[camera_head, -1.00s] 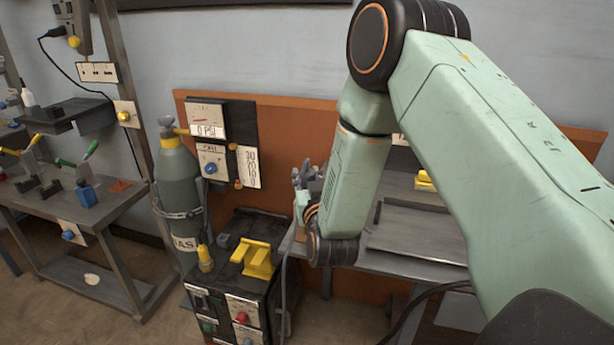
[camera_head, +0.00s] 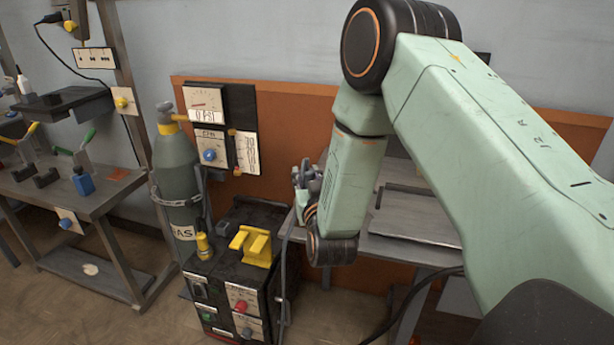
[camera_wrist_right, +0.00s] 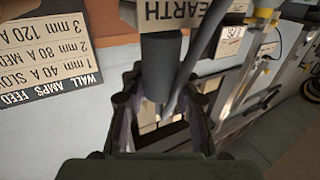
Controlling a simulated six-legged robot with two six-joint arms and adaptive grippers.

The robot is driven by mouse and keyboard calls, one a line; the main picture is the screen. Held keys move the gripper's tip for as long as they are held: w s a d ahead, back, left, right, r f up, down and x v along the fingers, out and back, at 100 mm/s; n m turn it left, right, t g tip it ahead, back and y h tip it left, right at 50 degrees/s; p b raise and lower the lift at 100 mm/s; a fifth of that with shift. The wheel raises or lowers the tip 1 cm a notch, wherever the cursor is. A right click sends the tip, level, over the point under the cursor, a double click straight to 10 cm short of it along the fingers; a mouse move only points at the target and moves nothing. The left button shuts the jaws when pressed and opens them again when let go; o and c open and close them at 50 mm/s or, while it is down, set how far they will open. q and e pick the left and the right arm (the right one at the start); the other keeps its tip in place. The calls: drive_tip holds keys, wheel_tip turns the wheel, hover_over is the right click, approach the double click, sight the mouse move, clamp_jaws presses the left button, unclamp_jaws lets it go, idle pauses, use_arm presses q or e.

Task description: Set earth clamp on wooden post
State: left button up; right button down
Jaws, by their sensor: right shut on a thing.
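My right gripper (camera_head: 306,178) is at the end of the green arm, small and partly hidden by its own wrist, above the left end of the grey bench. In the right wrist view the fingers (camera_wrist_right: 160,110) are shut around the dark grey grip of the earth clamp (camera_wrist_right: 162,62). A pale label reading EARTH shows at its top, cut off by the frame edge. A grey cable runs up beside the grip. My left gripper is not in view.
A black welder unit (camera_head: 236,282) with a yellow bracket (camera_head: 256,246) stands left of the bench (camera_head: 405,250). A grey gas cylinder (camera_head: 181,175) stands behind it. A side table (camera_head: 82,200) holds several tools. A wall chart (camera_wrist_right: 42,50) shows in the wrist view.

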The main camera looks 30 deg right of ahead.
drive_tip(key=shift+f, duration=0.35)
drive_tip(key=c, duration=0.9)
unclamp_jaws()
drive_tip(key=shift+c, duration=0.2)
drive_tip(key=shift+f, duration=0.1)
drive_tip(key=shift+s, duration=0.1)
drive_tip(key=v, duration=1.1)
drive_tip(key=shift+s+a, duration=0.15)
drive_tip(key=shift+s, duration=0.2)
drive_tip(key=s+a+f+n+g+y, duration=0.1)
drive_tip(key=s+a+f+g+y, duration=0.2)
drive_tip(key=f, duration=0.5)
drive_tip(key=s+a+f+n+g+y, duration=0.1)
drive_tip(key=s+f+g, duration=0.25)
drive_tip(key=f, duration=0.35)
drive_tip(key=s+a+f+n+g+y, duration=0.1)
drive_tip(key=s+f+g, duration=0.4)
drive_tip(key=s, duration=0.6)
drive_tip(key=s+a+f+n+g+y, duration=0.1)
drive_tip(key=s+a+f+g, duration=0.2)
drive_tip(key=s, duration=0.8)
wheel_tip(320, 180, down, 4)
drive_tip(key=shift+s+a+r+g+y, duration=0.1)
drive_tip(key=shift+s+a+g+y, duration=0.25)
drive_tip(key=shift+g, duration=0.7)
